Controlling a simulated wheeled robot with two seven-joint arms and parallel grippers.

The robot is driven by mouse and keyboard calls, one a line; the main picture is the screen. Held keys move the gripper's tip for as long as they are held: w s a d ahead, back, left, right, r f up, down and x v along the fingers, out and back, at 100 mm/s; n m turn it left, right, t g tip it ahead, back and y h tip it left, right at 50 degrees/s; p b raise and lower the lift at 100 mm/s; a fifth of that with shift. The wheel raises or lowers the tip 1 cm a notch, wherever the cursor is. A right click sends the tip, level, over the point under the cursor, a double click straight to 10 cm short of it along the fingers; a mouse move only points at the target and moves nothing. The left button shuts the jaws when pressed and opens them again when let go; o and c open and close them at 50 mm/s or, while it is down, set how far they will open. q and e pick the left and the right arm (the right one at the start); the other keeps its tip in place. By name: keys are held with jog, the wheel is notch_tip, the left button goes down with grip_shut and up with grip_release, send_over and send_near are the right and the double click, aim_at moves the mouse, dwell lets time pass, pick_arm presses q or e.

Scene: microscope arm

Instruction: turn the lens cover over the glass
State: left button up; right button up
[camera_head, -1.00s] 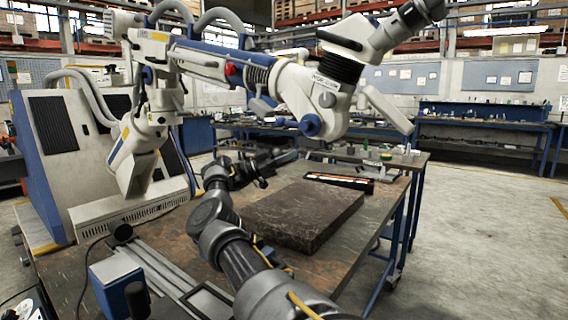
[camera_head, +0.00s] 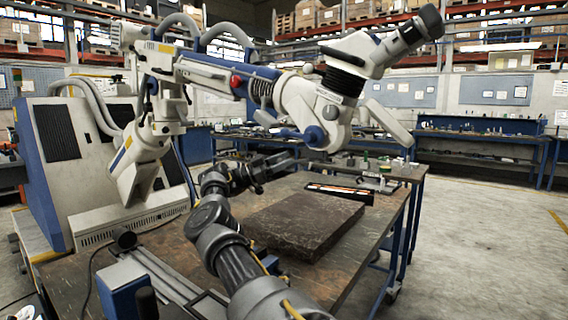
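The white-and-blue microscope arm (camera_head: 218,76) reaches across the upper middle, ending in a head with a dark eyepiece (camera_head: 418,27). A flat pale flap (camera_head: 388,122) hangs at the right of the head, angled down to the right; it looks like the lens cover. I cannot make out the glass, as the head's underside is turned away. My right arm rises from the bottom middle. Its dark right gripper (camera_head: 277,163) is below and left of the head, apart from the flap. Its fingers are too small and dark to tell if open. My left gripper is not in view.
A thick brown stone slab (camera_head: 305,222) lies on the worn workbench (camera_head: 345,277), beside my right arm. A black-and-orange strip (camera_head: 340,192) lies behind it. The microscope's large base cabinet (camera_head: 75,150) stands at left. Open floor is at right.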

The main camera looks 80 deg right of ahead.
jog(key=shift+s+d+f, duration=0.2)
jog(key=shift+s+d, duration=0.15)
jog(key=shift+s, duration=0.1)
jog(key=shift+s+d+f, duration=0.15)
jog(key=shift+d+f, duration=0.1)
jog(key=shift+w+f, duration=0.1)
jog(key=shift+w, duration=0.1)
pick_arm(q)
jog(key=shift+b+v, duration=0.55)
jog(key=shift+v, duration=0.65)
pick_arm(e)
jog(key=v, duration=1)
jog(key=shift+w+a, duration=0.2)
jog(key=shift+a, duration=0.05)
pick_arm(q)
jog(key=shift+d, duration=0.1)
